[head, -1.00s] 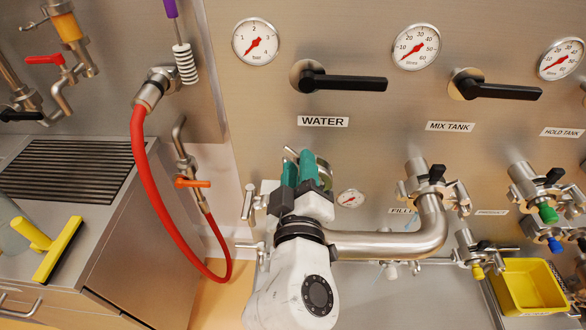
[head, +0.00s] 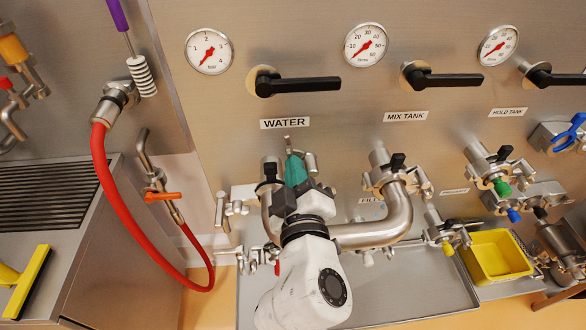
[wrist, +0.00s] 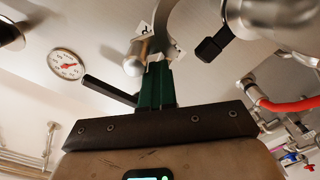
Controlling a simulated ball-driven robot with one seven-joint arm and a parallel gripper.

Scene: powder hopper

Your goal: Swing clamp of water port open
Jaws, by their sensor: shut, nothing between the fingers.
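The water port's metal clamp (head: 310,163) shows under the WATER label (head: 285,123), partly hidden behind my gripper. Its black knob (head: 270,168) stands just left of my fingers. A metal ring (wrist: 168,18) and a black knob (wrist: 214,44) show close to my fingertips in the wrist view. My gripper (head: 294,158) has its green fingers together with nothing between them; they also show in the wrist view (wrist: 157,68). The tips are close to a metal cylinder (wrist: 135,58); I cannot tell if they touch. How far the clamp is swung is unclear.
A bent steel pipe (head: 375,232) runs right of my gripper to the mix tank port (head: 383,178). The black water handle (head: 300,86) is above. A red hose (head: 110,205) hangs left. A yellow bin (head: 497,257) is at lower right.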

